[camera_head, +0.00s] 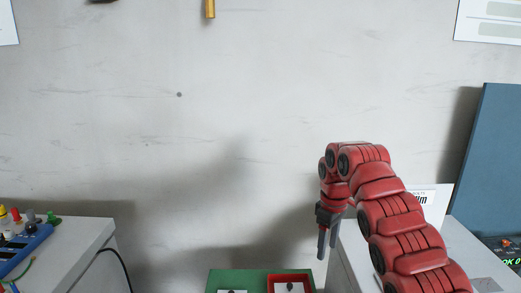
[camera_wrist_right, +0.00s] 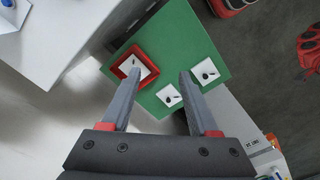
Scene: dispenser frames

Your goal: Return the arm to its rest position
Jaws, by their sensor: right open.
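My right arm, red and segmented, comes in from the lower right of the head view. Its dark gripper (camera_head: 327,244) hangs with the fingers pointing down, above and a little right of a green board (camera_head: 247,275). In the right wrist view the two grey fingers of this gripper (camera_wrist_right: 159,78) are spread apart with nothing between them. The green board (camera_wrist_right: 182,52) lies beyond the fingertips, apart from them. My left gripper is in neither view.
The board carries a red-framed white square (camera_wrist_right: 125,66) and white squares with small dark marks. A white cabinet (camera_head: 350,250) stands close right of the gripper. Another cabinet (camera_head: 85,260) at left bears a blue device (camera_head: 25,247). A blue panel (camera_head: 490,170) stands at right.

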